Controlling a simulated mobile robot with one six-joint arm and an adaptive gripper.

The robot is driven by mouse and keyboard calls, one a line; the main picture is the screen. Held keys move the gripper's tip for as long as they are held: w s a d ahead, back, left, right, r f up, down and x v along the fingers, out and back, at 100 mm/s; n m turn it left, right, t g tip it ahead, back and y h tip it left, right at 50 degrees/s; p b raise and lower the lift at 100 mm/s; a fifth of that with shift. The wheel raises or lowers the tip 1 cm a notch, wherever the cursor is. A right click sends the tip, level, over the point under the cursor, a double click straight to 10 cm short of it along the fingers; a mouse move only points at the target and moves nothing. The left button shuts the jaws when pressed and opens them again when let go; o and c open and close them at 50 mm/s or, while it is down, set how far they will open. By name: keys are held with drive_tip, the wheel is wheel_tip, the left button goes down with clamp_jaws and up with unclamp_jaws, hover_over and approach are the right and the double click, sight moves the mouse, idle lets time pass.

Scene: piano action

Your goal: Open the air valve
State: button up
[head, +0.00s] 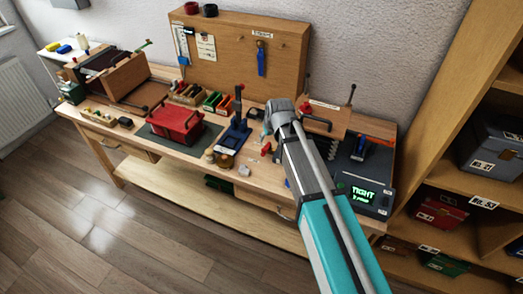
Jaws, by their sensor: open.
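I cannot make out for certain which part is the air valve. A small red part (266,148) stands on the bench just left of my arm. A dark device (368,180) at the bench's right end has a lit green display (363,193) reading "TIGHT", with a smaller line below it. A blue piece with an orange part (360,148) stands on this device. My teal and grey arm reaches up from the lower right over the bench and hides part of it. I cannot see my gripper's fingers.
The wooden bench (180,146) carries a red box (178,124) on a dark mat, small coloured bins (215,101) and a blue stand (237,130). A pegboard (235,50) stands behind. A shelf unit (450,110) is at right. The floor in front is clear.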

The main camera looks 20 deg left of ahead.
sight(264, 150)
drive_tip(key=shift+b+x, duration=5.1)
drive_tip(key=shift+x, duration=0.75)
drive_tip(key=shift+s, duration=0.1)
clamp_jaws()
